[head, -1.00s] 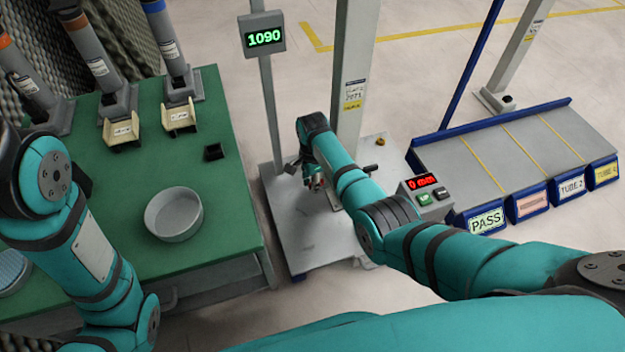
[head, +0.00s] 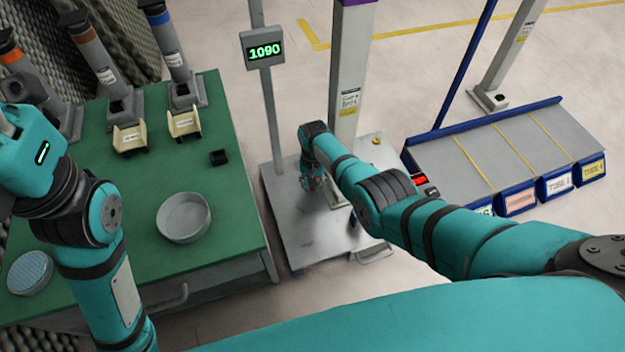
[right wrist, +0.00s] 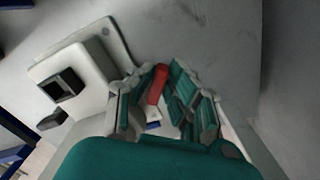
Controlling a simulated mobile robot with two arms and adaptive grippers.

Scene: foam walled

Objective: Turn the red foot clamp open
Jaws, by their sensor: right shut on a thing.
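The red foot clamp (right wrist: 157,84) shows in the right wrist view as a short red lever between the fingers of my right gripper (right wrist: 160,76). The fingers are shut on it. In the head view my right gripper (head: 312,180) is low over the grey base plate (head: 310,232), beside the foot of the tall pale post (head: 350,80). The clamp is too small and too covered by the gripper to make out there. My left arm is at the left edge of the head view; its gripper is out of the picture.
A green bench (head: 225,200) with a round grey dish (head: 183,216) stands left of the plate. A thin pole holds a display (head: 263,49) reading 1090. A sloped rack (head: 510,150) with labelled bins stands right.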

